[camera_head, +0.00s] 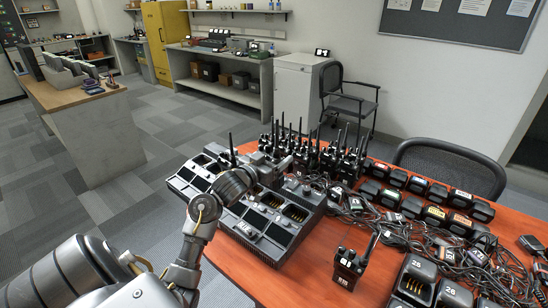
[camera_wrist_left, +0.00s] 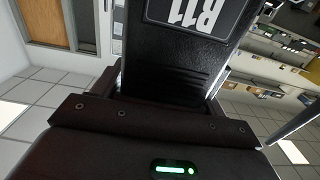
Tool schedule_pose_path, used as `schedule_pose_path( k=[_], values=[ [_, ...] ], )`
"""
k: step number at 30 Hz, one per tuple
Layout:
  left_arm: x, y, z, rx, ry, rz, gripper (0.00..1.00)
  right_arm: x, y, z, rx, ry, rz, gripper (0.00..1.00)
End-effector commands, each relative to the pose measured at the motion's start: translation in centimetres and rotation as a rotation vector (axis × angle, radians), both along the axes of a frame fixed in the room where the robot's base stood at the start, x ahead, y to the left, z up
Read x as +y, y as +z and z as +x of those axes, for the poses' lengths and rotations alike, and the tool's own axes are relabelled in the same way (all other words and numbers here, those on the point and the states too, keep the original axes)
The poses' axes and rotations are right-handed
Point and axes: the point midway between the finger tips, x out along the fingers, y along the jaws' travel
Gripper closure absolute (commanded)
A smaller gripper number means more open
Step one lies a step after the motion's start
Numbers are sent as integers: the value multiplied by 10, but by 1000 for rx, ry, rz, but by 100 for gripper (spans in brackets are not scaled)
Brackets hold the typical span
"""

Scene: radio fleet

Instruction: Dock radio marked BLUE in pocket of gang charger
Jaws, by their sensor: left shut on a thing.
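My left gripper (camera_head: 272,166) is over the back part of the gang charger (camera_head: 262,243), a wide grey-black block on the orange table. In the left wrist view the gripper is shut on a black radio (camera_wrist_left: 185,55). Its white-edged label reads B11 and appears upside down in that view; no word BLUE shows. In the head view the held radio is mostly hidden by the gripper and hard to make out. Several charger pockets show empty, with gold contacts. I cannot tell whether the held radio touches a pocket. My right gripper is not in view.
Several black radios (camera_head: 345,163) with antennas stand behind the charger. One radio (camera_head: 348,266) stands alone at the front right. Single chargers (camera_head: 415,277) and tangled cables (camera_head: 430,240) cover the table's right side. Bare table (camera_head: 300,270) lies right of the charger.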

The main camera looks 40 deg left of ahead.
Motion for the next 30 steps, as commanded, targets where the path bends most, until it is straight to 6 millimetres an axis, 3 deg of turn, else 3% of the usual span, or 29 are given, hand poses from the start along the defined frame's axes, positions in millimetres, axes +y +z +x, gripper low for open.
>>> schedule_pose_path(
  k=[14,30],
  values=[
    [-1,4,-1,-3,-2,-1,63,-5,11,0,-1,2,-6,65],
    [-1,-49,-1,-3,-2,-1,63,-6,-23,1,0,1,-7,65]
  ],
)
